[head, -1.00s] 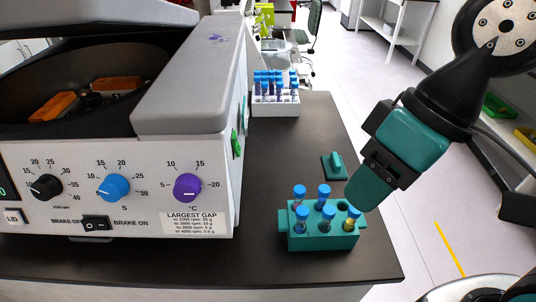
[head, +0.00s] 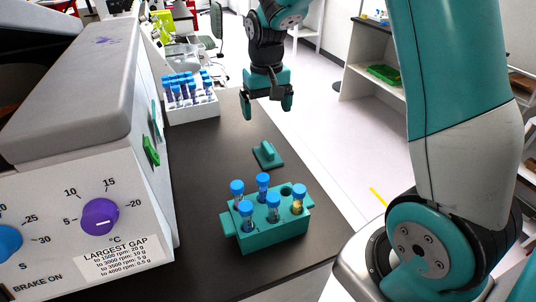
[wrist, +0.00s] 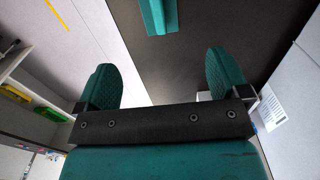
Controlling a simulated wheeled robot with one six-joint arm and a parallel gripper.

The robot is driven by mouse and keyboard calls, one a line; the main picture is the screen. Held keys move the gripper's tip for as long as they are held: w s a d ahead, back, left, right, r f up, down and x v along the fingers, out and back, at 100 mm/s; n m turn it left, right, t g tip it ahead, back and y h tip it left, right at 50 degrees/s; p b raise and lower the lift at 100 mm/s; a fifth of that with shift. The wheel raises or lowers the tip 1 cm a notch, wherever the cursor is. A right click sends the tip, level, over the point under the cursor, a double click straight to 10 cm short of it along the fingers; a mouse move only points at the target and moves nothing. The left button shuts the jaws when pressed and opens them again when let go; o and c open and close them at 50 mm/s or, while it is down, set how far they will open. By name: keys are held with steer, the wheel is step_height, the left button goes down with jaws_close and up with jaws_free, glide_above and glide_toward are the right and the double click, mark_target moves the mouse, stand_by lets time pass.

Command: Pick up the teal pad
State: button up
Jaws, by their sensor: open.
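The teal pad (head: 267,155) is a small flat plate with a raised grip on top. It lies on the dark bench top, behind the teal tube rack (head: 270,236). In the wrist view the teal pad (wrist: 158,14) shows at the top edge, partly cut off, ahead of the fingers. My gripper (head: 267,108) is open and empty, pointing down above and behind the pad, apart from it. In the wrist view my gripper (wrist: 165,78) shows both teal fingers spread wide with nothing between them.
The rack in front of the pad holds several blue-capped tubes. A white rack (head: 192,106) of blue-capped tubes stands at the back left. The centrifuge (head: 95,150) fills the left side. The bench edge runs close to the pad's right, with open floor beyond.

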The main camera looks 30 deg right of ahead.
mark_target(268, 146)
step_height(268, 146, down, 13)
steer(key=p, duration=0.2)
steer(key=shift+d+f+p, duration=0.15)
steer(key=shift+f+p, duration=0.05)
steer(key=shift+p, duration=0.2)
steer(key=shift+c, duration=0.2)
steer(key=c, duration=1)
